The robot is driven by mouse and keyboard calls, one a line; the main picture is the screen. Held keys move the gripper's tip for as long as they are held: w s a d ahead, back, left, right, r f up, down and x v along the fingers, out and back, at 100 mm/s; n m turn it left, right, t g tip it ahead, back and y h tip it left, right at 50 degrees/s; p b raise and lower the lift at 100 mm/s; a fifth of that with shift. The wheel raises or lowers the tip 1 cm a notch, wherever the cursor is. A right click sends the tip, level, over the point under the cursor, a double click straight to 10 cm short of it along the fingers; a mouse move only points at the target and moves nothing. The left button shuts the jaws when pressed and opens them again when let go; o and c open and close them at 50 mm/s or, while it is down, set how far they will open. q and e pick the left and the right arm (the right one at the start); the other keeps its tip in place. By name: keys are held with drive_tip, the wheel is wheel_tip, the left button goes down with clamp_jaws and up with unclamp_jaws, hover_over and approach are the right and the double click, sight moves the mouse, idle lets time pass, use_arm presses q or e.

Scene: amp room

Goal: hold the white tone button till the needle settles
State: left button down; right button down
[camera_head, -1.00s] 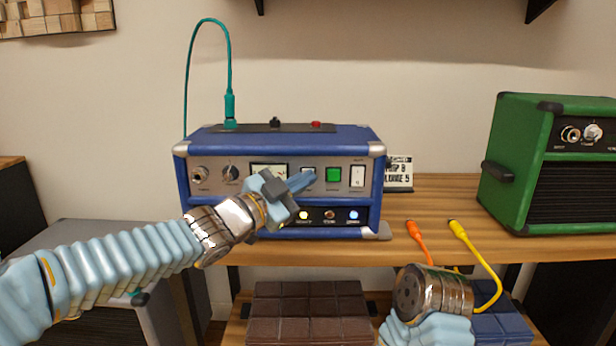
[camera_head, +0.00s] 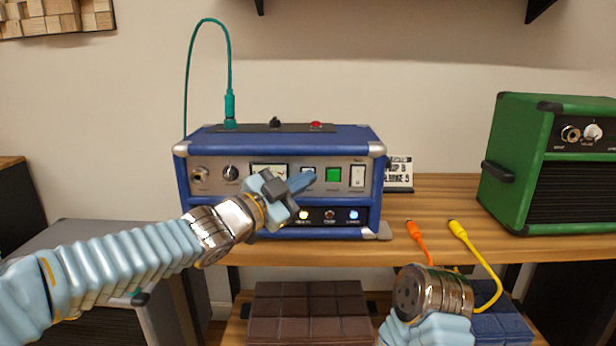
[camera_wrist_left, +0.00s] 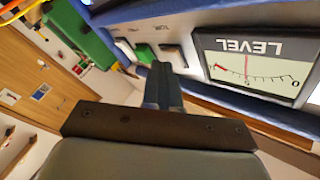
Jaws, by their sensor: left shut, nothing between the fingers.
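The blue amp (camera_head: 280,140) stands on the wooden shelf, its grey front panel facing me. My left gripper (camera_head: 301,182) is shut and empty, its fingertips at the white tone button (camera_head: 308,170), which they partly cover. In the left wrist view the shut fingers (camera_wrist_left: 161,80) point at the button (camera_wrist_left: 172,53); I cannot tell whether it is pressed in. The level meter (camera_head: 268,169) is partly hidden by the gripper. In the wrist view the meter (camera_wrist_left: 255,62) appears upside down, its red needle near 5. My right wrist shows at lower right, without its fingers.
A green button (camera_head: 333,174) and a white rocker switch (camera_head: 357,176) sit right of the tone button. A green amp (camera_head: 550,160) stands at right. Orange (camera_head: 415,230) and yellow (camera_head: 459,230) plugs rise near the shelf's front edge.

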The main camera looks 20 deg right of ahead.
use_arm(q)
drive_tip(key=shift+s+a+b, duration=0.25)
drive_tip(key=shift+s+b, duration=0.3)
drive_tip(key=shift+s, duration=0.3)
drive_tip(key=s+b, duration=0.1)
drive_tip(key=s, duration=0.1)
drive_tip(key=s+a+b, duration=0.1)
drive_tip(key=s, duration=0.1)
drive_tip(key=shift+s+a+b, duration=0.2)
drive_tip(key=shift+s+b, duration=0.15)
drive_tip(key=shift+s, duration=0.05)
